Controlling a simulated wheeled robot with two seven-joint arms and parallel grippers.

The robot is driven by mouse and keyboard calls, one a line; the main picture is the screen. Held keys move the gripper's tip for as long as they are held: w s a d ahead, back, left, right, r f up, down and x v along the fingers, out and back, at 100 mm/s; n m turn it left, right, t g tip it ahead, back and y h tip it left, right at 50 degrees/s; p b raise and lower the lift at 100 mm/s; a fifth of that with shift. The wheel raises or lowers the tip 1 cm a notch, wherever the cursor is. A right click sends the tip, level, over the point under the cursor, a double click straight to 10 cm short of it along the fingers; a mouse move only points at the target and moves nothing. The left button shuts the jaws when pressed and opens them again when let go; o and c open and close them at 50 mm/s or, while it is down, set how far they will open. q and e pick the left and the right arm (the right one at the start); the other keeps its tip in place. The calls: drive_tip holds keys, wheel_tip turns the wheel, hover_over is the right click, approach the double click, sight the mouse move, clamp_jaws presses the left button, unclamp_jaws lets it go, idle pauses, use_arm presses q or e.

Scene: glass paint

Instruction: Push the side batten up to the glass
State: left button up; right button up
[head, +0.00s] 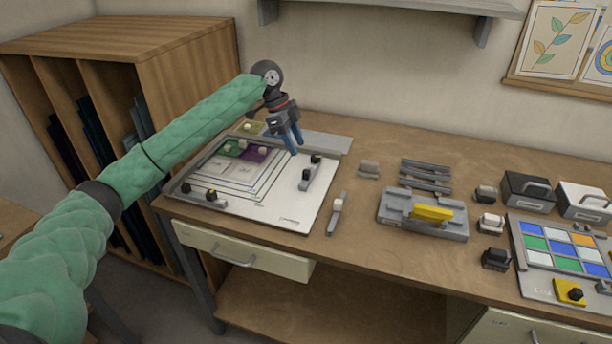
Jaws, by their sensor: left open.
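A white board (287,215) with printed nested outlines lies on the bench. Colored glass panes lie at its back left, among them a green one (232,148) and a purple one (251,155), with pale knobs. A grey side batten (308,180) with black knobs lies along the board's right part, apart from the panes. Another grey batten (206,199) with black knobs lies along the front left edge. My left gripper (294,143), with blue fingers, is open and empty above the board's back right, just behind the side batten. My right gripper is out of view.
A small grey bar (334,222) with a pale knob lies right of the board. Farther right are a grey holder (395,218) with a yellow block, stacked grey bars (425,176), dark and white boxes, and a colored tile panel (535,258). A wooden rack (185,75) stands behind left.

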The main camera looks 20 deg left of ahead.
sight(305, 171)
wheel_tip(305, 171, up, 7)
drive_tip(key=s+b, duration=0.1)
use_arm(q)
drive_tip(key=shift+a+p+x, duration=0.15)
drive_tip(key=shift+p+x, duration=0.35)
drive_tip(key=shift+x, duration=1.85)
drive_tip(key=shift+a+p+x, duration=0.2)
drive_tip(key=shift+p+x, duration=0.25)
drive_tip(key=shift+x, duration=1.95)
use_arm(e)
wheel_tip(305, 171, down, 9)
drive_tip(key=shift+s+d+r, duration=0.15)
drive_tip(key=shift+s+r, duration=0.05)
use_arm(q)
drive_tip(key=shift+s+f, duration=0.15)
clamp_jaws()
